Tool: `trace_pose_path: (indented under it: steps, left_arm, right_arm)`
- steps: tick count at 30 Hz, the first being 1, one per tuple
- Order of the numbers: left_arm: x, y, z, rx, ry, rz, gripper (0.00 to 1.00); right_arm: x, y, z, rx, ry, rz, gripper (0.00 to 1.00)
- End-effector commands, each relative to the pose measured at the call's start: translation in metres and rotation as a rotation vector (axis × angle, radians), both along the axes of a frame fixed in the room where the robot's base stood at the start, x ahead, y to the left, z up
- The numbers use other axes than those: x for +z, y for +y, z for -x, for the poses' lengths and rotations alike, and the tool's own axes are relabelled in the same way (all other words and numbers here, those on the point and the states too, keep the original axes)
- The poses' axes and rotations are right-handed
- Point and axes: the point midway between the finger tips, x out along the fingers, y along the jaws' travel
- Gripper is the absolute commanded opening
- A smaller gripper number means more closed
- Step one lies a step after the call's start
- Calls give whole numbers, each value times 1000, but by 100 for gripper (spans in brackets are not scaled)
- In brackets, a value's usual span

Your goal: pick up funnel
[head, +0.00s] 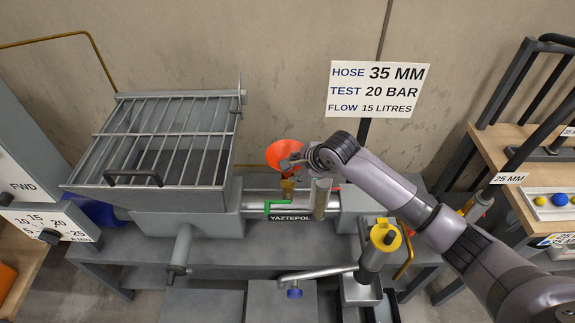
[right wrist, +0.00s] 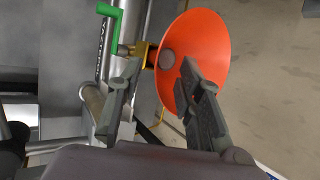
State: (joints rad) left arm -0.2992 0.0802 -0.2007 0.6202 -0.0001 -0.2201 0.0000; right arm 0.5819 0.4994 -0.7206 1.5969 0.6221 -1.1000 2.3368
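The orange funnel (head: 285,152) stands above a brass fitting (head: 287,188) with a green handle (head: 268,207), on top of the horizontal pipe. In the right wrist view the funnel (right wrist: 208,42) fills the upper middle, wide side to the right, next to the brass fitting (right wrist: 139,49). My right gripper (head: 291,165) is at the funnel's lower right side. In the right wrist view its fingers (right wrist: 160,74) are apart, and one overlaps the funnel's cone. I cannot tell whether they touch it. My left gripper is not in view.
A grey hopper with a wire grate (head: 165,140) stands left of the funnel. A sign (head: 377,90) stands behind on the right. A yellow-topped cylinder (head: 384,236) is below my right arm. A wooden shelf (head: 505,150) is at the right.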

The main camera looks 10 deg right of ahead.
Motion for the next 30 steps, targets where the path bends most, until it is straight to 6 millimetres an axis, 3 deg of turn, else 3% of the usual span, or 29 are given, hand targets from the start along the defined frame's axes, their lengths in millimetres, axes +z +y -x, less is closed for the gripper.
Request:
trace_pose_path:
  steps: [9,19,30]
  left_arm:
    - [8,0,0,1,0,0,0]
    - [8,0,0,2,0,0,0]
    - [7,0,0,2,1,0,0]
  right_arm:
    - [-30,11,-23,-1,0,-1,33]
    - [-35,12,-25,1,0,1,33]
    - [-34,12,-25,0,0,0,8]
